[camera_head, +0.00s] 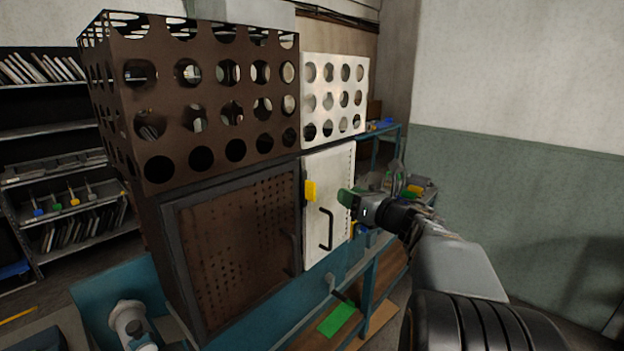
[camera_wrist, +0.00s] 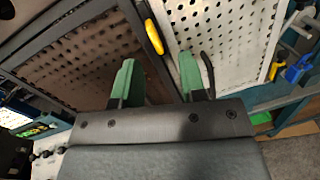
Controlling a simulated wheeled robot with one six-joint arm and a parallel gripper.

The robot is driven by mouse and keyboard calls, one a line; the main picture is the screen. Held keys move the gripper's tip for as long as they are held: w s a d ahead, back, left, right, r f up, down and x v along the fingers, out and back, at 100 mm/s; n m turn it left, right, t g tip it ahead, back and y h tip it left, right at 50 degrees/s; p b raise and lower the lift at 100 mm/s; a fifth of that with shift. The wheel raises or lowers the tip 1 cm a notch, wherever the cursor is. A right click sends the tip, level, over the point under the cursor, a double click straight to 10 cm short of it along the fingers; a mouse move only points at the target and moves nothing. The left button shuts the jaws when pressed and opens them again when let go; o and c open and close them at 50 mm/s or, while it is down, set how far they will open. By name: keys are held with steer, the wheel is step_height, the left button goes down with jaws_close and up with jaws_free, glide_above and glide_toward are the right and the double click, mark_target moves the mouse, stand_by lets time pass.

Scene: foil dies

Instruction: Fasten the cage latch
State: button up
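The cage is a brown box with a perforated brown door (camera_head: 235,250) and a narrow white door (camera_head: 338,190) to its right. Both doors look shut. A yellow latch (camera_head: 310,191) sits at the white door's left edge, by the frame between the doors. In the wrist view the yellow latch (camera_wrist: 154,37) lies beyond and between my fingertips, apart from them. My gripper (camera_head: 350,197) has green fingers and is to the right of the latch, in front of the white door. In the wrist view my gripper (camera_wrist: 158,78) is open and empty.
A black handle (camera_head: 326,230) is on the white door, close to the right finger in the wrist view. Perforated brown (camera_head: 200,150) and white (camera_head: 335,128) guards rise above the doors. A blue bench (camera_head: 270,325) runs below. Shelves (camera_head: 60,130) stand at left.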

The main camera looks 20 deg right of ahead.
mark_target(315, 185)
steer(key=w+a+n+p, duration=0.1)
steer(key=w+a, duration=0.1)
steer(key=w, duration=0.1)
steer(key=w+a+n+y+p, duration=0.1)
steer(key=w+p, duration=0.1)
steer(key=w, duration=0.2)
steer(key=w+a+n+g+y+p, duration=0.1)
steer(key=w+a+n+p, duration=0.1)
steer(key=w, duration=0.2)
steer(key=shift+w+a+f, duration=0.1)
steer(key=shift+a, duration=0.2)
jaws_close()
